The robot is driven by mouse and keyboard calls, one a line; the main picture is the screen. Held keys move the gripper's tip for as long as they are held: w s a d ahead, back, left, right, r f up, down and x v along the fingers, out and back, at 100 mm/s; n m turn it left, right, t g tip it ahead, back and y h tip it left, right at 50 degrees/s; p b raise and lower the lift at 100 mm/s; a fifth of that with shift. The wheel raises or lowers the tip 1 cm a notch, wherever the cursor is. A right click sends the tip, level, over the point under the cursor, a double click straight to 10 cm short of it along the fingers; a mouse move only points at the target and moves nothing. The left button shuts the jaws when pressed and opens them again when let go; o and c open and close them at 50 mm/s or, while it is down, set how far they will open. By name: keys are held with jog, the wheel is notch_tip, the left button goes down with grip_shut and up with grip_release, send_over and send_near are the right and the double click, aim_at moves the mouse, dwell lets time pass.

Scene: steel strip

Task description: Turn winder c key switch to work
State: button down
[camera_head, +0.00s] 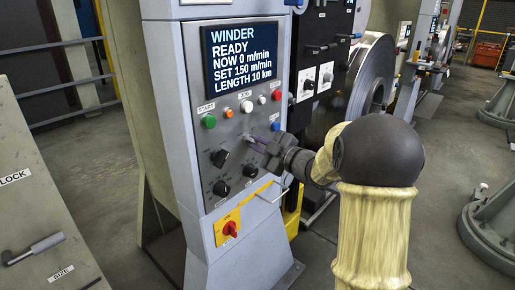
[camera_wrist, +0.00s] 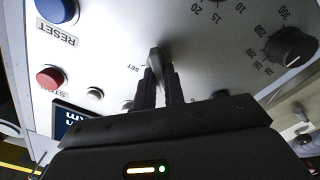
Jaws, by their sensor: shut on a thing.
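The winder's panel (camera_head: 238,165) stands left of centre in the head view, with a screen (camera_head: 241,54) reading WINDER, READY, NOW 0 m/min. My gripper (camera_head: 258,143) reaches the panel from the right, below the screen. In the wrist view my gripper (camera_wrist: 163,80) is shut on a small grey key switch (camera_wrist: 154,58) that stands out from the panel. A short label, perhaps SET, lies just left of it in that view. The fingers hide part of the switch and any other position label, so I cannot read its setting surely.
A green start button (camera_head: 208,121), a red button (camera_head: 276,95) and a blue button (camera_head: 275,127) sit close around. Black dials (camera_head: 220,158) lie below, and a red switch on a yellow plate (camera_head: 228,228) is lower. A steel coil (camera_head: 371,75) stands behind.

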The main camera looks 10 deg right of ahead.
jog(key=shift+f, duration=0.1)
jog(key=c, duration=1.5)
grip_release()
jog(key=v, duration=1.7)
jog(key=shift+s+d, duration=0.15)
